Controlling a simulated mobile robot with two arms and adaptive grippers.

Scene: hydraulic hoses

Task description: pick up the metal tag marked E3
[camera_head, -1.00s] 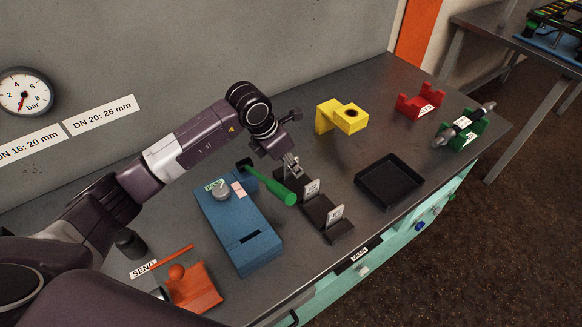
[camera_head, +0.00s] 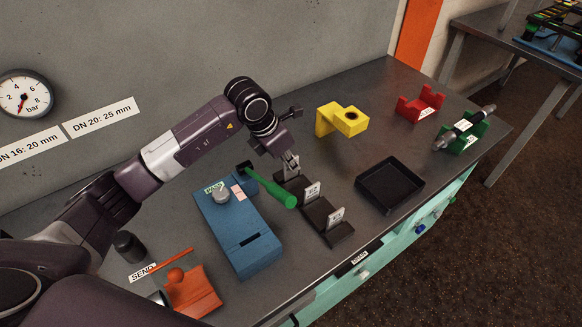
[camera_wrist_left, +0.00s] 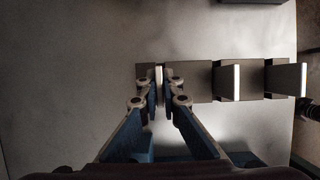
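A black rack (camera_head: 326,222) on the bench holds upright metal tags in a row. The middle tag (camera_head: 312,191) and the near tag (camera_head: 336,216) show small marks that I cannot read for sure. The far tag stands at my left gripper (camera_head: 290,163) and is mostly hidden there. In the left wrist view this tag (camera_wrist_left: 158,74) is edge-on between the fingertips of the left gripper (camera_wrist_left: 161,92). The fingers are a little apart, one on each side of it, with a narrow gap showing. The other two tags (camera_wrist_left: 236,82) (camera_wrist_left: 303,80) stand to the right. My right gripper is out of view.
A green-handled tool (camera_head: 275,190) lies close beside the rack, next to a blue box (camera_head: 240,235). A black tray (camera_head: 390,184) is to the right. A yellow block (camera_head: 340,119) stands behind; red and green holders are farther right.

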